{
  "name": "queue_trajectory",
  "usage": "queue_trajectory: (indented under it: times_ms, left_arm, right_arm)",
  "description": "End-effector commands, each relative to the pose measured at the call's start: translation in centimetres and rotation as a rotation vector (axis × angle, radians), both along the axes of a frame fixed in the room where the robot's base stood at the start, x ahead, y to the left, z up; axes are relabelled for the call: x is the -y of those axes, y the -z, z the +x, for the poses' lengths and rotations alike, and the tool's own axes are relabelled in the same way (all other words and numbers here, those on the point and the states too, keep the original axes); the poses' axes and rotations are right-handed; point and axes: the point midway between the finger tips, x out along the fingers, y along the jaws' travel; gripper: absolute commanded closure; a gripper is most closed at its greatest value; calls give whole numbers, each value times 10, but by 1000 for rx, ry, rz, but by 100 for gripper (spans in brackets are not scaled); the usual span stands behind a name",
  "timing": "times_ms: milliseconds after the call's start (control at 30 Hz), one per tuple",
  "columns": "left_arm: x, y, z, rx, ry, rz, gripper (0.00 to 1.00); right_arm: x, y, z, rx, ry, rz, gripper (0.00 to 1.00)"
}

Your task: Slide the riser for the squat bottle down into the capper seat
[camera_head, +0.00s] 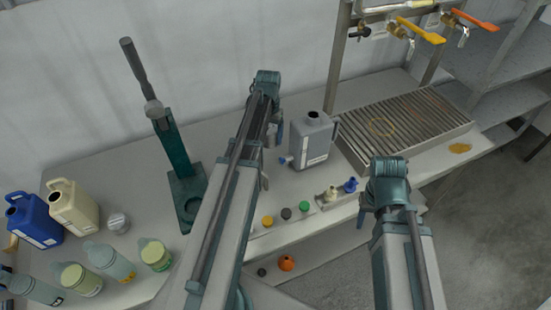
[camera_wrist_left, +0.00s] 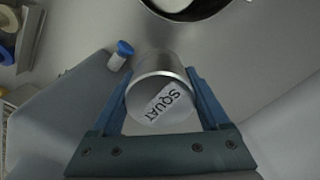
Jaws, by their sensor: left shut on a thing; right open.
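The riser is a short metal cylinder (camera_wrist_left: 162,88) with a white label reading SQUAT. My left gripper (camera_wrist_left: 160,76) is shut on it, one blue finger on each side, in the left wrist view. In the head view my left arm hides most of this gripper and the riser. The capper (camera_head: 176,152) is a dark teal press with a raised lever, left of my left arm. Its seat (camera_head: 189,207) is a round place in the base, partly behind that arm. The riser is apart from the seat. My right gripper (camera_head: 386,208) is open and empty at the bench's front edge.
A grey jug (camera_head: 313,142) stands right of my left arm, with small coloured caps (camera_head: 304,207) in front. Blue (camera_head: 34,220) and cream (camera_head: 73,208) jugs, a silver round piece (camera_head: 118,222) and several bottles (camera_head: 110,262) stand left. A slatted drain (camera_head: 405,125) lies right.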

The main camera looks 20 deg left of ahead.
Motion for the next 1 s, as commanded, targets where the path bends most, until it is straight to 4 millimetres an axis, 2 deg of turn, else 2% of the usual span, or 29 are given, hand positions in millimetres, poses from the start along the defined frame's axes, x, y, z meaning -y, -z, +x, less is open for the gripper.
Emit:
queue_trajectory:
  times_ms: [400, 733, 1000]
  left_arm:
    - [0, 58, 0, 0, 0, 0, 99]
    - [0, 66, 0, 0, 0, 0, 99]
    - [0, 97, 0, 0, 0, 0, 99]
  right_arm:
    - [0, 58, 0, 0, 1, 0, 50]
    - [0, 66, 0, 0, 1, 0, 50]
    - [0, 97, 0, 0, 1, 0, 50]
